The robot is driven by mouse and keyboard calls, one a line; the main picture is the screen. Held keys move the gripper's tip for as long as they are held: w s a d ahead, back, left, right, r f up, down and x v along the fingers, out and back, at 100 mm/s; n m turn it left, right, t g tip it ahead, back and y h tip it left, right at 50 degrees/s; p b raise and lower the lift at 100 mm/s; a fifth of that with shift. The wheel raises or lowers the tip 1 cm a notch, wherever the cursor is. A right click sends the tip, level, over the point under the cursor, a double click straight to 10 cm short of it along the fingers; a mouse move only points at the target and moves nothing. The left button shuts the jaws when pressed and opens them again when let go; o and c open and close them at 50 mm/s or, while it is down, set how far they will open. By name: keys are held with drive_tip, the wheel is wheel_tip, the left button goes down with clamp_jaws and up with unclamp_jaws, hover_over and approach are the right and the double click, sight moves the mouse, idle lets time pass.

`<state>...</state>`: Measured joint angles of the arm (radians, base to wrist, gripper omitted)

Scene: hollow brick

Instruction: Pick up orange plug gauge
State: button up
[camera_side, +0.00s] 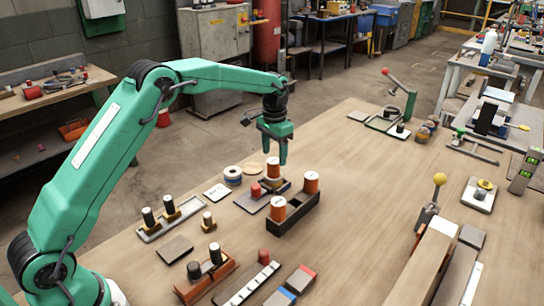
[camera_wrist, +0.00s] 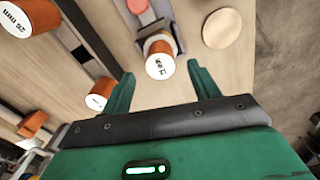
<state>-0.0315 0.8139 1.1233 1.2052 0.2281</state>
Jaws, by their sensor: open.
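My gripper (camera_side: 277,157) points down over the table, open and empty. In the side view an orange plug gauge (camera_side: 273,168) with a white top stands upright on a small base, just below the gripper. In the wrist view this gauge (camera_wrist: 161,47) shows beyond the fingertips, between the lines of the two fingers of my gripper (camera_wrist: 163,80), apart from both. Two similar orange gauges stand at the black box: one at its far end (camera_side: 311,184) and one at its near end (camera_side: 278,212). The wrist view shows several orange gauges, one marked 26 mm (camera_wrist: 30,17).
The black open box (camera_side: 296,218) stands close in front. Racks with black plugs (camera_side: 207,272) stand left.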

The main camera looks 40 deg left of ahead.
sight(273, 161)
drive_tip(key=shift+f, duration=0.1)
drive_tip(key=shift+s+f, duration=0.1)
drive_tip(key=shift+f, duration=2.4)
drive_tip(key=shift+c, duration=0.2)
drive_tip(key=c, duration=1.1)
